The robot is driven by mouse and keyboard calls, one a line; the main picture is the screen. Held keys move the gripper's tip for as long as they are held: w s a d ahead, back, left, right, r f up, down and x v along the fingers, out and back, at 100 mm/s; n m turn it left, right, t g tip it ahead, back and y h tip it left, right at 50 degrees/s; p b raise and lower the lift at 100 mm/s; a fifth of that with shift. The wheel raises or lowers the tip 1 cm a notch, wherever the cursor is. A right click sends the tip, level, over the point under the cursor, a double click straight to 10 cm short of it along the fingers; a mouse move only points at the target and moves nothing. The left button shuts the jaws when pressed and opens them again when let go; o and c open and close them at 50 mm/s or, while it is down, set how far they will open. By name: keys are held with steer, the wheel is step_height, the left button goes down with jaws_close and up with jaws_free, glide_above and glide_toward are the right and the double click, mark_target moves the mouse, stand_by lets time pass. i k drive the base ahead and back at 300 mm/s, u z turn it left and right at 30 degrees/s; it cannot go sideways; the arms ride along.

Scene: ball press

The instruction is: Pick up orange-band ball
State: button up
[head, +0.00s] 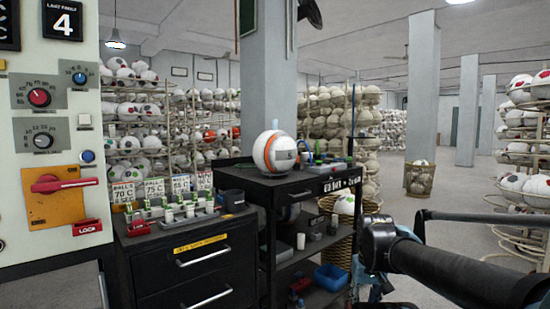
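A white ball with an orange band (274,151) rests on the top of a dark cart (256,169) in the middle of the head view. The end of my arm is apart from the ball, and my gripper's fingers cannot be made out.
A control panel (50,130) stands at the left. A dark drawer cabinet (185,262) with small bottles on top is beside the cart. Tools lie on the cart's right side. A wicker basket (340,235) stands behind it. Ball racks fill the back; open floor (440,210) lies at right.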

mark_target(274, 151)
steer(key=z, duration=0.35)
steer(key=i, duration=1.1)
steer(key=u, duration=0.55)
